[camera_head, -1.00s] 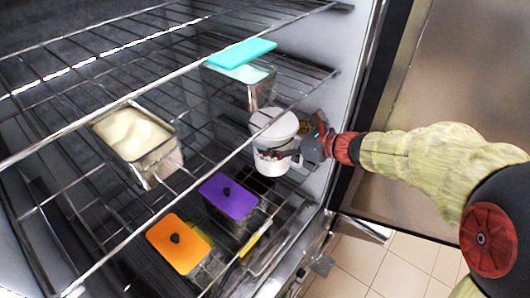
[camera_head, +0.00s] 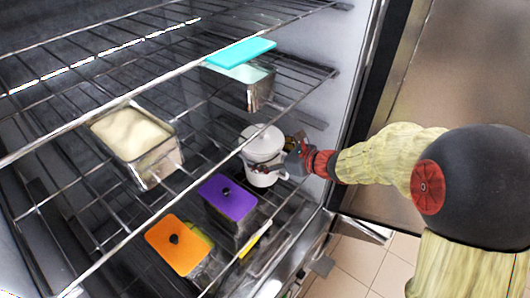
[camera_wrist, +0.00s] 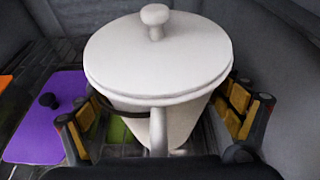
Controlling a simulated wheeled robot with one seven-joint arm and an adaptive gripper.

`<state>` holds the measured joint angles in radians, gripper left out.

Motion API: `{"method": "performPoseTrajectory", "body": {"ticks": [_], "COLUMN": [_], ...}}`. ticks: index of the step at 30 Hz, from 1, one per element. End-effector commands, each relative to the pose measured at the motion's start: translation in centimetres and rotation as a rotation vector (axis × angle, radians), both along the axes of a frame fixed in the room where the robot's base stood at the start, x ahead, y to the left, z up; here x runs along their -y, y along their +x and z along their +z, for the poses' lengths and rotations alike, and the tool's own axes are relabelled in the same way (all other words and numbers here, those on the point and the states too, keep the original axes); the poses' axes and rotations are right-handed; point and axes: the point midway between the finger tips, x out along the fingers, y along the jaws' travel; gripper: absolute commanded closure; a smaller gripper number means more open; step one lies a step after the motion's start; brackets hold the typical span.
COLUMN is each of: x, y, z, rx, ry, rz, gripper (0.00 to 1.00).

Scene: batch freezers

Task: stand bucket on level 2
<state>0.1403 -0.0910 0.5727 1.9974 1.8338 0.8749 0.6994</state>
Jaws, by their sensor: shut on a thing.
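The white lidded bucket (camera_head: 264,146) is upright inside the freezer, at the right side among the wire shelves. In the wrist view the bucket (camera_wrist: 158,85) fills the middle, its round lid with a knob on top. My gripper (camera_head: 278,168) reaches in from the right and is shut on the bucket, with its fingers (camera_wrist: 160,118) on either side below the lid. Whether the bucket's base touches a rack is hard to tell. The wire racks (camera_head: 185,176) form several levels.
A purple-lidded container (camera_head: 228,198) and an orange-lidded one (camera_head: 178,246) stand on a lower level, left of the bucket. A metal pan of cream-coloured contents (camera_head: 135,137) and a pan with a turquoise lid (camera_head: 241,53) are higher up. The freezer's right wall is close to my gripper.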

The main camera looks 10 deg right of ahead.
Motion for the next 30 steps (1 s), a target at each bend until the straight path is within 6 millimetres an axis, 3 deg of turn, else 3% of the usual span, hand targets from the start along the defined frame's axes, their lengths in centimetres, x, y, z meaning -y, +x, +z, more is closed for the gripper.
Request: {"method": "performPoseTrajectory", "body": {"ticks": [7,8,9,12,25,30], "x": [0.0,0.0,0.0,0.0,0.0,1.8], "y": [0.1,0.0,0.0,0.0,0.0,-1.6], "z": [-0.2,-0.4,-0.3,-0.3,0.1,1.0], "rx": [0.005,0.000,0.000,0.000,0.000,0.002], "ry": [0.001,0.000,0.000,0.000,0.000,-0.001], "rz": [0.000,0.000,0.000,0.000,0.000,-0.002], "gripper": [0.65,0.08,0.05,0.00,0.00,0.00]}}
